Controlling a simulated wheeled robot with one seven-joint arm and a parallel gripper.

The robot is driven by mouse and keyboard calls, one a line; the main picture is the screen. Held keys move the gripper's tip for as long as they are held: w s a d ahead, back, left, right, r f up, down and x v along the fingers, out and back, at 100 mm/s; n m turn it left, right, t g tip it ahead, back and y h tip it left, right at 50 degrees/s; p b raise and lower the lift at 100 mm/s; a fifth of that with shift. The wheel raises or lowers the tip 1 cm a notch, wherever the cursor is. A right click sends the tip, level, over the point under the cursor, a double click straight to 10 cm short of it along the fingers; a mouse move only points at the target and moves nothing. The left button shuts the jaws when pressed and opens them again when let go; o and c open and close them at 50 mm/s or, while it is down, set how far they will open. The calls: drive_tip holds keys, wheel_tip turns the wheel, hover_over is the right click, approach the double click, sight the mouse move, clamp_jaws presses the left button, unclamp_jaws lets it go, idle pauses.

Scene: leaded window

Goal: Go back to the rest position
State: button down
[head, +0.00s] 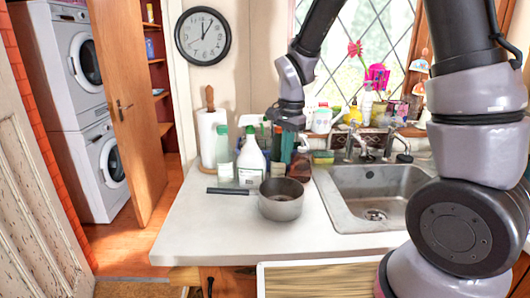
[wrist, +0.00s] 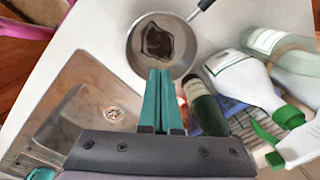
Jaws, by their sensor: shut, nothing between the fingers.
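My gripper (head: 284,150) hangs from my arm above the back of the white counter (head: 215,225), behind a saucepan and among the bottles in the head view. In the wrist view its teal fingers (wrist: 161,78) are together, with nothing between them. The grey saucepan (head: 281,207) stands on the counter, its dark handle pointing left. In the wrist view the saucepan (wrist: 180,30) lies just beyond the fingertips and has a dark brown patch inside.
A white spray bottle (head: 250,160), a clear bottle (head: 224,150) and a paper towel roll (head: 208,140) stand close to the gripper. A dark green bottle (wrist: 205,112) is beside the fingers. The sink (head: 370,190) with taps is to the right. The front left counter is clear.

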drive_tip(key=s+d+r+n+t+y, duration=0.1)
drive_tip(key=s+d+r, duration=0.1)
drive_tip(key=d+r, duration=0.35)
drive_tip(key=s+d+r+n+t+y, duration=0.1)
drive_tip(key=s+d+r+t, duration=0.15)
drive_tip(key=r, duration=0.55)
drive_tip(key=s+d+r+n+t, duration=0.3)
drive_tip(key=s+d+r, duration=0.5)
drive_tip(key=s+r, duration=0.1)
drive_tip(key=shift+s+h, duration=0.2)
drive_tip(key=shift+h, duration=0.1)
